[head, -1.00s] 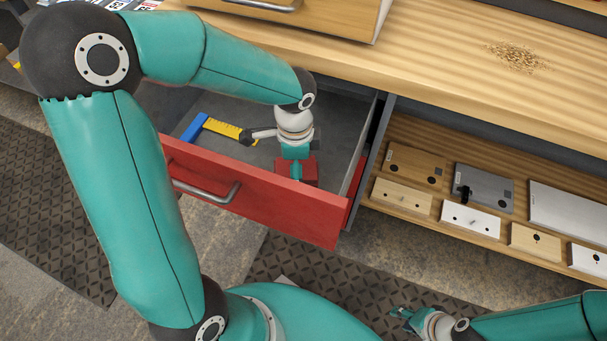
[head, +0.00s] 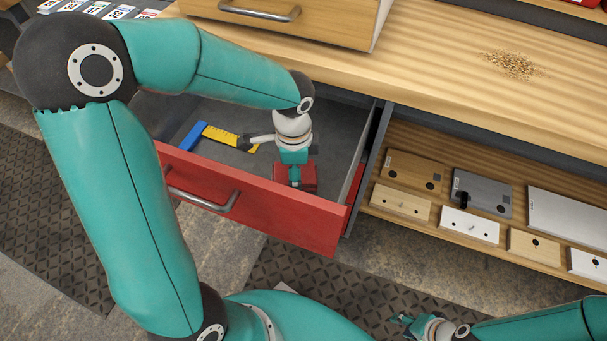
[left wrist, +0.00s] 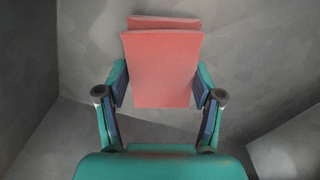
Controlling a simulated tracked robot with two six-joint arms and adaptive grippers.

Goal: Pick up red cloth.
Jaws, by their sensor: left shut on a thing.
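The red cloth (left wrist: 165,70) looks like a folded pad in the left wrist view, between the two fingers of my left gripper (left wrist: 162,88). In the head view the cloth (head: 309,178) shows inside the open red drawer (head: 255,205), near its front right part. My left gripper (head: 294,176) reaches down into the drawer and is shut on the cloth. I cannot tell whether the cloth touches the drawer floor. My right gripper (head: 403,322) is low at the bottom of the head view, away from the drawer; its fingers are too small to read.
A blue and yellow try square (head: 222,136) lies in the drawer, left of my left gripper. The wooden worktop (head: 420,70) above carries a pile of shavings (head: 512,65). A shelf at right holds several plates and blocks (head: 470,224).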

